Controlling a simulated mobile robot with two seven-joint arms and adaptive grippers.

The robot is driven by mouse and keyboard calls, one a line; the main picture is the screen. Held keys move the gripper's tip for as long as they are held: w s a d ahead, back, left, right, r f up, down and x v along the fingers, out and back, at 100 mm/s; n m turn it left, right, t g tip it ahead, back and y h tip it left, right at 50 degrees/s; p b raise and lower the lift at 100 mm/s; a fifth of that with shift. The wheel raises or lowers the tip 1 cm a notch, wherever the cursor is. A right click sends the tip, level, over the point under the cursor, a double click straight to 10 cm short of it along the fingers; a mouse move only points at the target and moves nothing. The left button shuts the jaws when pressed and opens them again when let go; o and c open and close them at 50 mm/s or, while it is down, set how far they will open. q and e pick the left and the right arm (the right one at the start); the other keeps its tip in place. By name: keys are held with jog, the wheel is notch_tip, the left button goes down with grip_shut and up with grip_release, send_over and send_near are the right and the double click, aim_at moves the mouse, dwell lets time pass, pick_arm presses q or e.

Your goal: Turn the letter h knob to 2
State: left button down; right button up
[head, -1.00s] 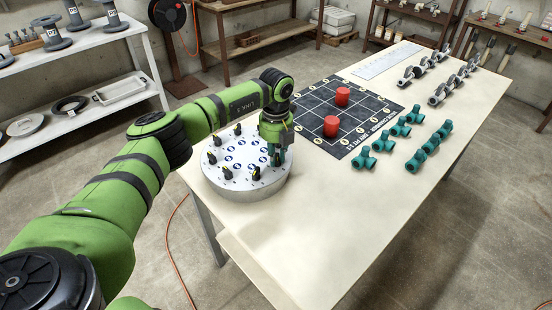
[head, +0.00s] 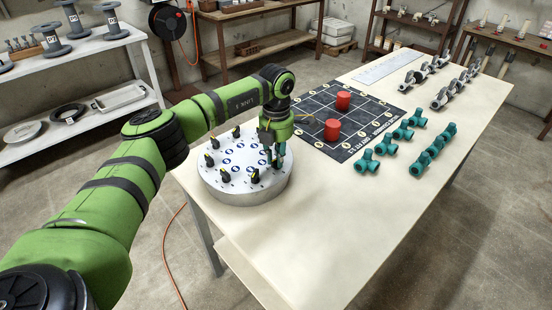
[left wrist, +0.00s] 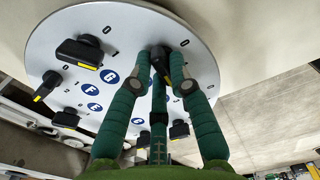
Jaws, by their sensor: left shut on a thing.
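A round white panel (head: 225,190) with a grey rim stands on the table's near left end. It carries several black knobs with yellow marks and blue letter discs. My left gripper (head: 274,161) points down at the panel's right side. In the left wrist view its green fingers (left wrist: 164,66) are closed around a black knob (left wrist: 159,62) near the panel's edge. That knob's letter is hidden, so I cannot tell whether it is h, and its setting is not readable. The discs B (left wrist: 110,76) and F (left wrist: 90,89) are readable nearby. My right gripper is not in view.
Another black knob (left wrist: 80,52) is close by at the left in the wrist view. A dark grid mat (head: 315,108) with two red cylinders (head: 332,130) lies beyond the panel. Teal pipe fittings (head: 366,160) stand to the right. The table's front is clear.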

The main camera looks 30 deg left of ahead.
pick_arm(q)
jog(key=shift+w+r+m+b, duration=0.15)
jog(key=shift+m+b, duration=0.3)
jog(key=shift+m, duration=1.75)
jog(key=c, duration=1.1)
grip_release()
jog(key=shift+c, duration=0.2)
notch_tip(320, 180, up, 12)
